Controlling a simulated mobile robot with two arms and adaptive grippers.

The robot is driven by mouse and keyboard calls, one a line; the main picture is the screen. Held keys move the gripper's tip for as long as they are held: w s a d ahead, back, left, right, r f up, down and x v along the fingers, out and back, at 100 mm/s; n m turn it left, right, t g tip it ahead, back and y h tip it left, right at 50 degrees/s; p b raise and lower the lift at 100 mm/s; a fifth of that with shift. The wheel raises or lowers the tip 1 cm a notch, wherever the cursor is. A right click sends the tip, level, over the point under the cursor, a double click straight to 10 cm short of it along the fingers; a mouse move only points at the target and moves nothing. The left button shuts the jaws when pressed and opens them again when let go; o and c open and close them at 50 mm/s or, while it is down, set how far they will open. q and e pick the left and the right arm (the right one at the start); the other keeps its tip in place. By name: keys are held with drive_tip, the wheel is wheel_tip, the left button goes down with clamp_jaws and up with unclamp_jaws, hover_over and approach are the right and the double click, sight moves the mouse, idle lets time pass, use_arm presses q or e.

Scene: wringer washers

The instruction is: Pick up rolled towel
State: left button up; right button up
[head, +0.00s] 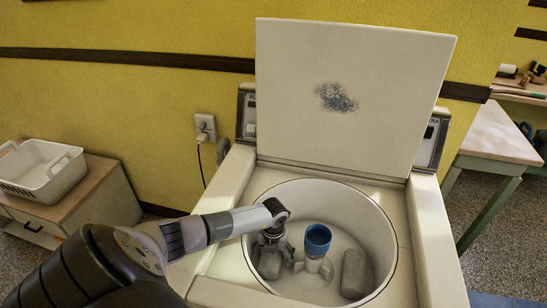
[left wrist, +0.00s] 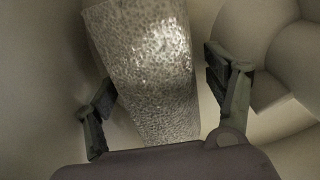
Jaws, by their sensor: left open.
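A grey speckled rolled towel (head: 269,264) stands in the washer tub, left of the blue-topped agitator. My left gripper (head: 270,248) reaches down into the tub over it. In the left wrist view, the towel (left wrist: 148,62) lies between the two open fingers of the gripper (left wrist: 160,82). A gap shows beside each finger, so they do not appear to press on it. A second grey roll (head: 355,273) stands at the right inside the tub. My right gripper is not in view.
The white tub rim (head: 386,215) surrounds the gripper. The agitator (head: 317,240) stands close to its right. The raised lid (head: 350,100) is behind the tub. A white basket (head: 42,170) sits on a cabinet at left. A table (head: 497,135) is at right.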

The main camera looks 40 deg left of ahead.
use_arm(q)
drive_tip(key=shift+c, duration=0.6)
drive_tip(key=c, duration=1.6)
drive_tip(key=shift+w, duration=0.1)
drive_tip(key=shift+c, duration=0.4)
drive_tip(key=shift+r, duration=0.2)
